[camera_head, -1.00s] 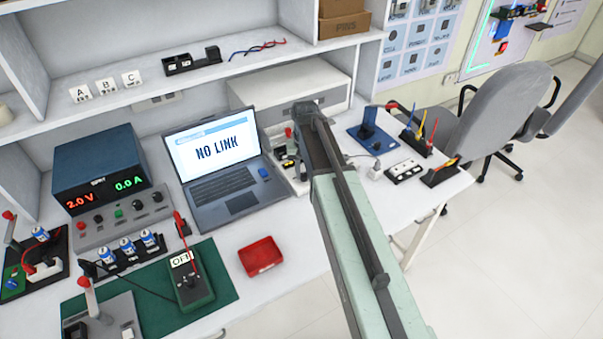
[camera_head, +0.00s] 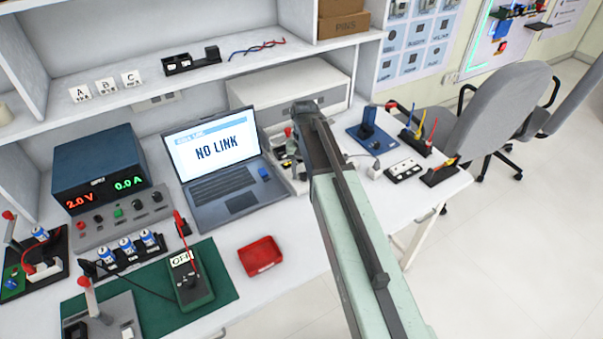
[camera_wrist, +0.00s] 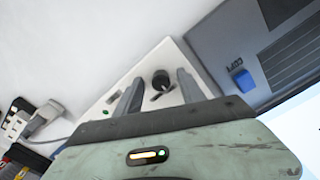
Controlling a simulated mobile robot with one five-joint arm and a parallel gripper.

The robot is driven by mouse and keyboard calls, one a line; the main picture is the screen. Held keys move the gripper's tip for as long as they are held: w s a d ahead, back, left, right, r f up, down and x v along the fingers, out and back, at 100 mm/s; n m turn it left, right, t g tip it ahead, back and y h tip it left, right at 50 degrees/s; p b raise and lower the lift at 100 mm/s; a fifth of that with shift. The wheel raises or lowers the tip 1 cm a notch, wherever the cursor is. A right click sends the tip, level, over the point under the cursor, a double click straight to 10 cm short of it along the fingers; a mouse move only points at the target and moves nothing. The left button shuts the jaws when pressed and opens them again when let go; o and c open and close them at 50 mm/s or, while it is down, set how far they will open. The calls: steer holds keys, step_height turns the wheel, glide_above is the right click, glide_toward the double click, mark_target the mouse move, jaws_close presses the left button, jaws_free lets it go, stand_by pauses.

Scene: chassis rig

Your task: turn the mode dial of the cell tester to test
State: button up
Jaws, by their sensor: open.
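A pale panel (camera_wrist: 118,92) with a round black dial (camera_wrist: 161,80) shows in the wrist view; I take it for the cell tester. In the head view its white case (camera_head: 299,186) stands just right of the laptop, mostly hidden behind my arm. My gripper (camera_wrist: 159,76) is open, with one finger on either side of the dial in the wrist picture. I cannot tell whether the fingers touch it. Small dark marks and a green spot show near the dial. The dial's setting is too small to read.
The laptop (camera_head: 212,168) reading "NO LINK" stands close left of the tester; its blue plug (camera_wrist: 241,79) shows near the gripper. A green meter (camera_head: 191,284) marked OFF and a red tray (camera_head: 261,255) lie in front. A black-and-white socket block (camera_head: 404,171) is to the right.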

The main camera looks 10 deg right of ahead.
mark_target(304, 174)
step_height(304, 174, up, 8)
steer(key=p, duration=0.8)
steer(key=shift+f, duration=0.1)
steer(key=s+n, duration=0.1)
steer(key=s, duration=1.3)
steer(key=shift+s+a+n, duration=0.25)
steer(key=shift+a+n, duration=0.15)
steer(key=shift+a, duration=0.05)
